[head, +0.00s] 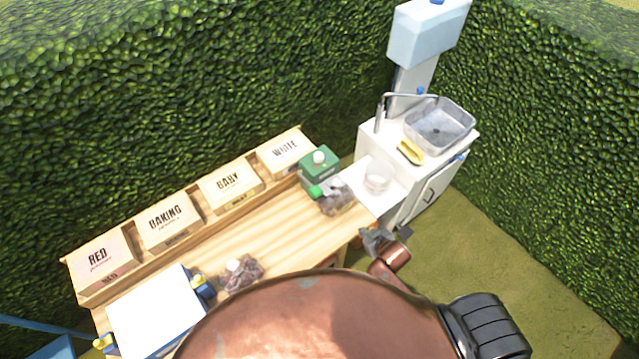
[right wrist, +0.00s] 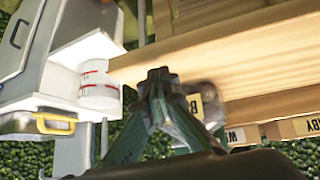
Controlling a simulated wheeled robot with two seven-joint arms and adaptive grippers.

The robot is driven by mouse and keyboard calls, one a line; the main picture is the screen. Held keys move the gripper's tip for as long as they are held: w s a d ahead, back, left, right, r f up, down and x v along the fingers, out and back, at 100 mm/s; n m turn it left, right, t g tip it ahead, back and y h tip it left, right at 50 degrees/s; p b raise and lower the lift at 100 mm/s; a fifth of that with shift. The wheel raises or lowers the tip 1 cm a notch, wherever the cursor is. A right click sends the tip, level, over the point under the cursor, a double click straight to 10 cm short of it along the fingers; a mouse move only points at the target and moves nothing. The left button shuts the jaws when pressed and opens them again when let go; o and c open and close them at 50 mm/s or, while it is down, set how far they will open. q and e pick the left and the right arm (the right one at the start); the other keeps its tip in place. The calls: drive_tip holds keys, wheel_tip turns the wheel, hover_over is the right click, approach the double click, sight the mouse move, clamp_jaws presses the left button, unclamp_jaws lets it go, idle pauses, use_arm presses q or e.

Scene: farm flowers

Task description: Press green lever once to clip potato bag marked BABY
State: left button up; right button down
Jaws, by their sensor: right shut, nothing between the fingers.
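The green clip machine (head: 319,168) stands at the right end of the wooden table, with its bright green lever (head: 316,191) on the near side. A clear bag of dark potatoes (head: 338,200) sits against the machine, under or beside the lever. My right gripper (head: 372,238) is shut and empty near the table's right front corner, apart from the lever. Its closed fingertips also show in the right wrist view (right wrist: 158,76). My left gripper is not in view.
Boxes marked RED (head: 97,258), BAKING (head: 165,218), BABY (head: 228,180) and WHITE (head: 285,148) line the table's back. Another potato bag (head: 241,273) lies near a white board (head: 155,312).

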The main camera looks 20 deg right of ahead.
drive_tip(key=w+a+r+n+t+y+p, duration=0.1)
drive_tip(key=a+r, duration=0.4)
drive_tip(key=r, duration=0.7)
drive_tip(key=w+a+r+n+t+y+p, duration=0.1)
drive_tip(key=a+r, duration=0.5)
drive_tip(key=r, duration=0.7)
drive_tip(key=w+t+y, duration=0.1)
drive_tip(key=w+y, duration=0.1)
drive_tip(key=w, duration=0.1)
drive_tip(key=shift+w+t+p, duration=0.15)
drive_tip(key=shift+t+p, duration=0.2)
drive_tip(key=shift+t, duration=0.05)
drive_tip(key=shift+w, duration=0.15)
drive_tip(key=p, duration=0.2)
hover_over(319, 193)
drive_tip(key=f, duration=0.2)
drive_tip(key=w+f, duration=0.1)
drive_tip(key=f, duration=0.1)
drive_tip(key=shift+a+f, duration=0.1)
drive_tip(key=shift+a, duration=0.05)
drive_tip(key=f, duration=0.2)
drive_tip(key=shift+s+f, duration=0.35)
drive_tip(key=shift+s, duration=0.05)
drive_tip(key=shift+s+f, duration=0.2)
drive_tip(key=shift+f, duration=0.5)
